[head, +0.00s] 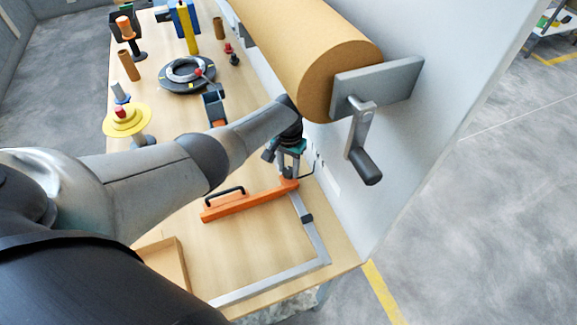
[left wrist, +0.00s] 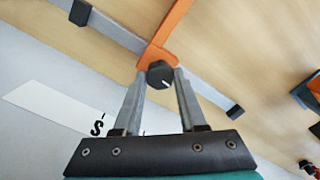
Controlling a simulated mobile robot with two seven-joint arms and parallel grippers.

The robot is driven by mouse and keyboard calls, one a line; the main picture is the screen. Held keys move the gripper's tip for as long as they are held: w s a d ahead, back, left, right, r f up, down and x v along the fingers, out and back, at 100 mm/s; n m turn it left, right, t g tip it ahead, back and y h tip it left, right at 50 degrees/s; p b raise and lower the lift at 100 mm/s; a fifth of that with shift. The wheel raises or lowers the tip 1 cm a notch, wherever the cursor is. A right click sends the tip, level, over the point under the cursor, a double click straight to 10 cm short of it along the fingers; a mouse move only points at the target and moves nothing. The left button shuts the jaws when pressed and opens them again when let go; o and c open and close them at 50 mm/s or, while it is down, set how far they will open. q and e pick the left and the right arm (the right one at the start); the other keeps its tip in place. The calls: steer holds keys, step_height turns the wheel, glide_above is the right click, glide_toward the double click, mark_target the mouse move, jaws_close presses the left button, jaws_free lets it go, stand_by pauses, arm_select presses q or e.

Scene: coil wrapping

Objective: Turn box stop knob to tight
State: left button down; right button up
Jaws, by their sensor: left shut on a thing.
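The box stop is an orange bar (head: 245,205) with a black handle, lying across the wooden table against a grey rail. In the left wrist view its orange end (left wrist: 155,52) carries a small dark faceted knob (left wrist: 160,73) with a short pale mark on its face. My left gripper (head: 290,168) reaches down at that end of the bar. In the left wrist view the fingers of my left gripper (left wrist: 159,78) stand on either side of the knob and are shut on it. In the head view the knob is hidden by the gripper. My right gripper is not in view.
A large brown roll (head: 315,65) with a crank handle (head: 362,145) hangs close above my left wrist, beside the grey wall. The grey rail (head: 315,240) frames the near table corner. A cardboard tray (head: 168,262) lies at the front left. A black ring device (head: 187,75) stands farther back.

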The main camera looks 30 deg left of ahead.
arm_select(q)
steer(key=m, duration=0.4)
steer(key=shift+w+m, duration=0.1)
steer(key=shift+m, duration=0.3)
steer(key=m, duration=0.4)
steer(key=shift+r, duration=0.1)
steer(key=m+b, duration=0.1)
steer(key=m, duration=0.7)
steer(key=shift+w+m, duration=0.1)
steer(key=shift+m, duration=0.2)
steer(key=m+b, duration=0.1)
steer(key=m, duration=0.3)
steer(key=shift+m, duration=0.3)
steer(key=m+b, duration=0.1)
steer(key=m, duration=0.2)
steer(key=shift+m, duration=0.3)
steer(key=m+b, duration=0.1)
steer(key=m, duration=0.2)
steer(key=shift+m, duration=0.3)
steer(key=shift+r+m+b, duration=0.1)
steer(key=shift+m+b, duration=0.6)
steer(key=shift+m, duration=1.3)
